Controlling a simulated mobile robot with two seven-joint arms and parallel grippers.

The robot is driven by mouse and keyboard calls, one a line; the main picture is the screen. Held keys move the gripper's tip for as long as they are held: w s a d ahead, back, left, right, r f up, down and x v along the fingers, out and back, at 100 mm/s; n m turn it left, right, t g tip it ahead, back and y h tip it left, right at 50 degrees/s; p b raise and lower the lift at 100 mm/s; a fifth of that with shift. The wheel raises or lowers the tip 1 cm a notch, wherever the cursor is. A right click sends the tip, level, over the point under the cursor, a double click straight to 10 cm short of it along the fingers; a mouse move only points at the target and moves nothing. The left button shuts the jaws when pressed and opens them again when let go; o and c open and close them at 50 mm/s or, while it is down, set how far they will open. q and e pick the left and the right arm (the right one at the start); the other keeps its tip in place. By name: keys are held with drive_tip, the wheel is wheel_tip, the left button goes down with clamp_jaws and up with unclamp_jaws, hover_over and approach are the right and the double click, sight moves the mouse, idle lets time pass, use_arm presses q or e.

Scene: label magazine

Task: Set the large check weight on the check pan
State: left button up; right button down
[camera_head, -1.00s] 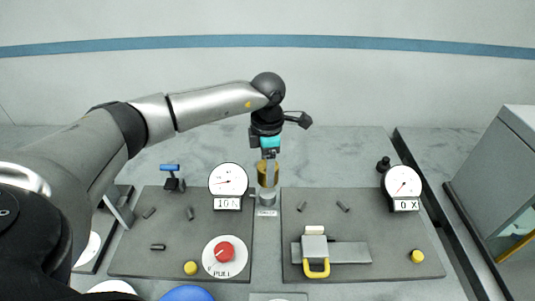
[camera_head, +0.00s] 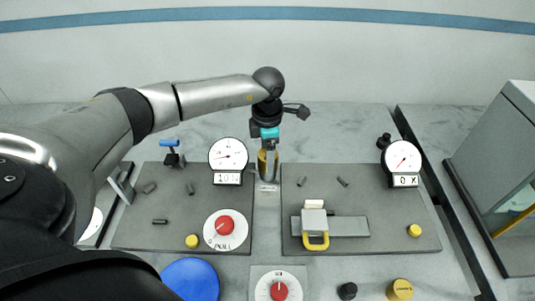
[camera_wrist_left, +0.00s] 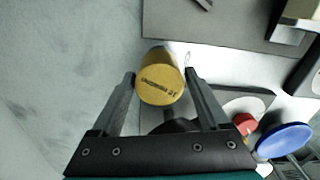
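A brass-coloured cylindrical weight (camera_head: 261,164) stands upright at the back of the table, between the two dark boards. In the left wrist view its lettered top (camera_wrist_left: 160,84) lies between the fingertips. My left gripper (camera_head: 269,176) points down over it. The fingers are spread, one on each side of the weight, with a thin gap on at least one side. Another yellow lettered cylinder (camera_head: 400,290) stands at the front right. My right gripper is not in view.
Dials (camera_head: 228,155) (camera_head: 402,157) stand on the left and right boards. A red knob (camera_head: 225,225) and a yellow-handled slide (camera_head: 316,240) are on the boards. A black knob-like piece (camera_head: 347,291) is at the front. A grey cabinet (camera_head: 500,170) stands at the right.

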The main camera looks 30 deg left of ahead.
use_arm(q)
drive_tip(key=shift+o, duration=1.1)
drive_tip(key=shift+r, duration=0.1)
wheel_tip(320, 180, up, 12)
idle(0.6)
